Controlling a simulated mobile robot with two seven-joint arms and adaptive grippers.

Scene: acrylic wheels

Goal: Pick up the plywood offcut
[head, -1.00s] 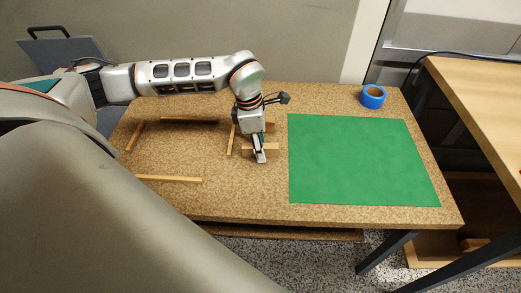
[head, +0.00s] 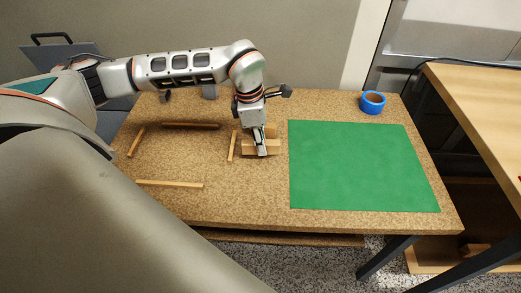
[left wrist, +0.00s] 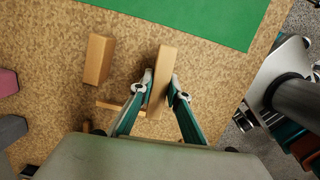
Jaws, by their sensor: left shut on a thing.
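The plywood offcut appears to be the pale wooden block (head: 273,148) at my left gripper (head: 262,152), left of the green mat. In the left wrist view the block (left wrist: 165,62) lies lengthwise between the two fingertips, one touching each side. My left gripper is shut on it and points down, with the block seemingly just above the cork-patterned table (head: 215,207). The fingers hide part of the block in the head view. My right gripper is not in view.
A second wooden block (head: 270,130) stands just behind; it also shows in the left wrist view (left wrist: 98,58). Several thin wooden strips (head: 170,184) lie to the left. The green mat (head: 360,165) is bare. A blue tape roll (head: 372,103) stands at the back right.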

